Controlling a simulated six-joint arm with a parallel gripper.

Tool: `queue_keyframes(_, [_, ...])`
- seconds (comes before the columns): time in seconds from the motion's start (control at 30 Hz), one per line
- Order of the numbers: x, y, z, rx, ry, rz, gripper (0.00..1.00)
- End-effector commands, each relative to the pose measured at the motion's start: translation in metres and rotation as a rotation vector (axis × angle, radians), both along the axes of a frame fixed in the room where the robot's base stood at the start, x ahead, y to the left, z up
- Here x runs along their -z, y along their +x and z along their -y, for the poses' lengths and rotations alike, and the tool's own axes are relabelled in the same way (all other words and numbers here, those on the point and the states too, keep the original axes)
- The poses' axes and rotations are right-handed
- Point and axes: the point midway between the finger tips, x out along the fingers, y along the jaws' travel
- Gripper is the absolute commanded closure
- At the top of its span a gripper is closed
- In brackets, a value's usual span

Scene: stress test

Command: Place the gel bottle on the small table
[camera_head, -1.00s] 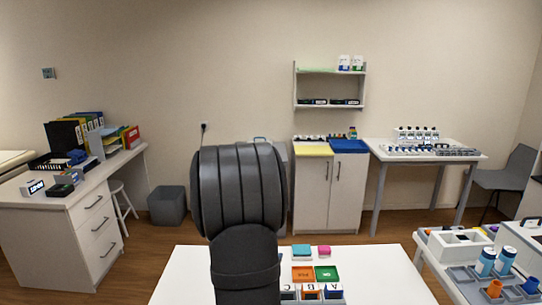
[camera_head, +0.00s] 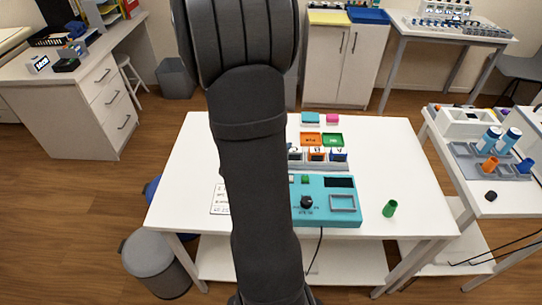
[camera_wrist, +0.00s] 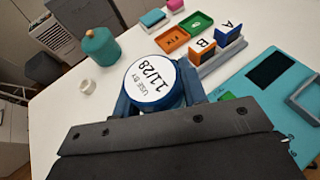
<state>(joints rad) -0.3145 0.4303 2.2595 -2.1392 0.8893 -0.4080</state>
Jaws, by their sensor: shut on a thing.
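My gripper (camera_wrist: 160,95) is shut on a round blue-rimmed thing (camera_wrist: 152,80) with a white face reading "USE BY 11/28". Only this end shows, so I cannot tell whether it is the gel bottle. A teal bottle-like thing (camera_wrist: 101,47) with a small knob stands upright on the white table (camera_wrist: 60,110), left of my gripper and apart from it. In the head view my arm hides the gripper and the teal thing. The white table (camera_head: 385,170) stands in front of me; I cannot tell whether it is the small table.
A teal device (camera_head: 325,212), lettered blocks (camera_head: 317,154), orange and green trays (camera_head: 311,140) and a green cup (camera_head: 390,208) are on the white table. Blue bottles (camera_head: 489,139) stand in a rack at right.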

Motion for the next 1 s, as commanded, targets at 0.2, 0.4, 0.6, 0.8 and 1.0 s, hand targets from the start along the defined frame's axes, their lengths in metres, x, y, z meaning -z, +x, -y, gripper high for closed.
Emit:
queue_keyframes(0.2, [0.026,0.014,-0.040,-0.007,-0.001,-0.003,0.90])
queue_keyframes(0.4, [0.047,0.026,-0.074,-0.006,-0.002,-0.002,0.90])
queue_keyframes(0.6, [0.058,0.034,-0.092,-0.002,0.000,0.000,0.90])
queue_keyframes(0.8, [0.073,0.034,-0.093,-0.002,-0.003,-0.004,0.90])
queue_keyframes(1.0, [0.095,0.034,-0.093,-0.002,-0.003,-0.003,0.90])
